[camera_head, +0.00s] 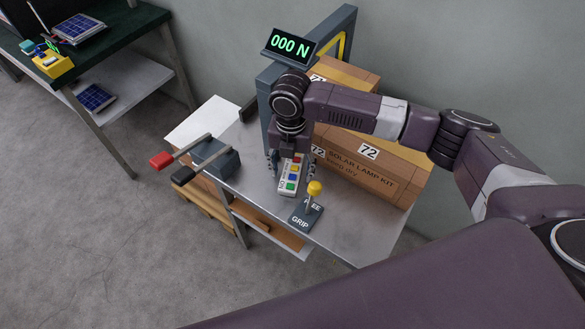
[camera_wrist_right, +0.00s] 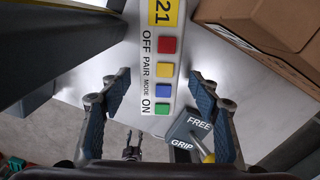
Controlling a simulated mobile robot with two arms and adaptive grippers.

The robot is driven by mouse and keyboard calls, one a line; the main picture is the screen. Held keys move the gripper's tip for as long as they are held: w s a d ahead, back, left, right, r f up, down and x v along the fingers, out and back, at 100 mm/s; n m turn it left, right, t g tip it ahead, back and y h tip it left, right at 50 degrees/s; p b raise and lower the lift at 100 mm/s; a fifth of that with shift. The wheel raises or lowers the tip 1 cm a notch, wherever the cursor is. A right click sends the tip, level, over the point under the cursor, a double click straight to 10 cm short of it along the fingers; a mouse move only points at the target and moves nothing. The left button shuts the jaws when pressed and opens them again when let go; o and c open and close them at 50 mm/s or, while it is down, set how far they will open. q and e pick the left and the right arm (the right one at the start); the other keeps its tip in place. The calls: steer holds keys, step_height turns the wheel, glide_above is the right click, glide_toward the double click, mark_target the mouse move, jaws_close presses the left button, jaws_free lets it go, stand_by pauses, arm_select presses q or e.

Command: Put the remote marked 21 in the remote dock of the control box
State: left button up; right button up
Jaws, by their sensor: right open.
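The remote marked 21 (camera_wrist_right: 161,58) is a white bar with a yellow number end and red, yellow, blue and green buttons. In the head view the remote (camera_head: 291,182) is on the grey metal table, below my right gripper (camera_head: 282,167). In the wrist view my right gripper (camera_wrist_right: 159,76) is open, with one finger on each side of the remote and visible gaps between. The gripper hides the remote's far end in the head view. A small yellow box (camera_head: 53,66) on the dark green bench may be the control box; its dock is not clear.
A GRIP/FREE lever (camera_head: 305,213) with a yellow knob stands close to the remote. Cardboard boxes (camera_head: 375,170) marked 72 fill the right side. A frame with a 000 N display (camera_head: 289,46) stands behind. A block with red and black handles (camera_head: 217,157) is left.

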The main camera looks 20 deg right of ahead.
mark_target(290, 174)
steer(key=c, duration=1.4)
steer(key=shift+r, duration=0.1)
steer(key=shift+c, duration=0.2)
steer(key=shift+a, duration=0.1)
steer(key=shift+a+r, duration=0.1)
steer(key=shift+r, duration=0.15)
step_height(290, 174, up, 7)
steer(key=shift+f+b, duration=0.2)
steer(key=shift+b, duration=0.45)
steer(key=s+a+b, duration=0.2)
steer(key=s+a, duration=1)
steer(key=a, duration=0.3)
steer(key=shift+s+a, duration=0.15)
steer(key=shift+a, duration=0.1)
